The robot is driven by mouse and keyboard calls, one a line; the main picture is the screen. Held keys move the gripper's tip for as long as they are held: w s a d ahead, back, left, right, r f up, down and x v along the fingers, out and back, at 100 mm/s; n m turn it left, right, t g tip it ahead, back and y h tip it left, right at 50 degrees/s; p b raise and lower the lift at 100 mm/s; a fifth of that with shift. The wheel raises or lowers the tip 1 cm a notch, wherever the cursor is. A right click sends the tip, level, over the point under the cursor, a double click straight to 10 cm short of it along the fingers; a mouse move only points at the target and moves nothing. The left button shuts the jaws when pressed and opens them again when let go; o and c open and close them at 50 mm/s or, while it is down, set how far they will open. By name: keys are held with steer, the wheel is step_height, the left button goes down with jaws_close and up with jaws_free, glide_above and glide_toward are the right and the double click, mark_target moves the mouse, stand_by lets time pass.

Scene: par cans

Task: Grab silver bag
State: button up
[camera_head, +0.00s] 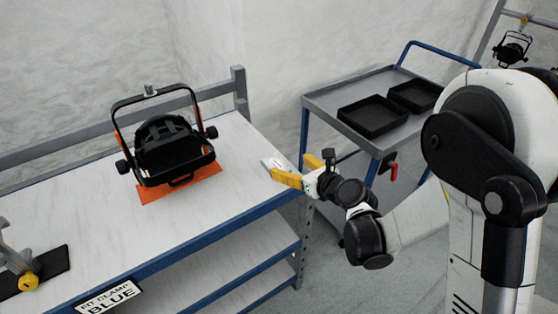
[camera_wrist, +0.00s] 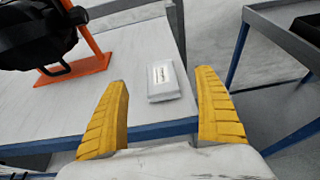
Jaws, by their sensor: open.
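The silver bag (camera_wrist: 160,80) is a small flat grey packet with a white label. It lies on the white shelf top near its right end. In the wrist view it sits ahead of and between my two yellow fingers, apart from both. In the head view the bag (camera_head: 273,163) shows just beyond the fingers, partly hidden by them. My gripper (camera_wrist: 170,110) is open and empty; in the head view it (camera_head: 302,170) is at the shelf's right end.
A black par can (camera_head: 168,150) stands on an orange mat (camera_head: 152,193) left of the bag. A clamp (camera_head: 20,262) lies on a dark mat at far left. A grey cart (camera_head: 345,88) with black trays (camera_head: 373,117) stands to the right, across a gap.

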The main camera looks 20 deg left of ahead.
mark_target(271, 159)
steer(key=x, duration=0.2)
steer(key=b+x, duration=0.1)
steer(key=x, duration=0.1)
steer(key=f+x, duration=0.1)
steer(key=x, duration=0.1)
steer(key=shift+s+b, duration=0.3)
steer(key=shift+b, duration=0.05)
steer(key=b+x, duration=0.1)
steer(key=x, duration=0.4)
steer(key=shift+w+f+b, duration=0.15)
steer(key=shift+b, duration=0.2)
steer(key=shift+w+a, duration=0.25)
steer(key=shift+a, duration=0.1)
steer(key=c, duration=1.3)
